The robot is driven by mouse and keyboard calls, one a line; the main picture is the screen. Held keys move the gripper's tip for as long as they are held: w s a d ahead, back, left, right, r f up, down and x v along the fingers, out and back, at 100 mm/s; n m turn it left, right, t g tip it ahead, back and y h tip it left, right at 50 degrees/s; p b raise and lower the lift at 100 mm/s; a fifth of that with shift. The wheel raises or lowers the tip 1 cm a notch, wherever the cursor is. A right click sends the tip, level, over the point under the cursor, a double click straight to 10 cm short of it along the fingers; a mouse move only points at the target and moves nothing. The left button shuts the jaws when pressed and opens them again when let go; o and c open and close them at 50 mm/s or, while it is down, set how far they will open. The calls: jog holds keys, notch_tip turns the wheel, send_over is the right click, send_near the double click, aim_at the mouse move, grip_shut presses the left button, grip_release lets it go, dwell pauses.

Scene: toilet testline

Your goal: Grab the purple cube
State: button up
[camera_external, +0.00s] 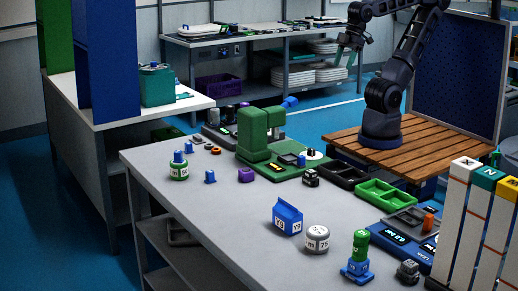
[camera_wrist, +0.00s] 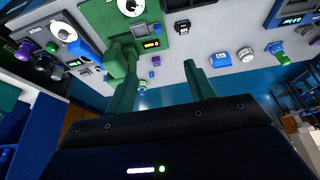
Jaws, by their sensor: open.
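The purple cube (camera_external: 246,174) sits on the grey table, just left of the green machine's base. In the wrist view a small purple block (camera_wrist: 156,61) shows between my fingers, some way beyond them; it seems to be the same cube.
The green machine (camera_external: 254,138) stands beside the cube. A green-white jar (camera_external: 179,168), a small blue piece (camera_external: 210,177), a blue carton (camera_external: 287,217) and a grey round tin (camera_external: 317,239) stand on the table (camera_external: 225,220).

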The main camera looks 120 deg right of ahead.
jog(key=o, duration=0.3)
jog(key=shift+w, duration=0.1)
jog(key=m+g+h, duration=0.5)
jog(key=m, duration=1.4)
send_over(246, 171)
jog(key=a, duration=0.3)
notch_tip(246, 171, down, 29)
jog(key=x, duration=0.7)
jog(key=a+x, duration=0.1)
jog(key=x, duration=0.2)
jog(key=shift+d+f, duration=0.1)
jog(key=shift+f, duration=0.3)
jog(key=c, duration=1.1)
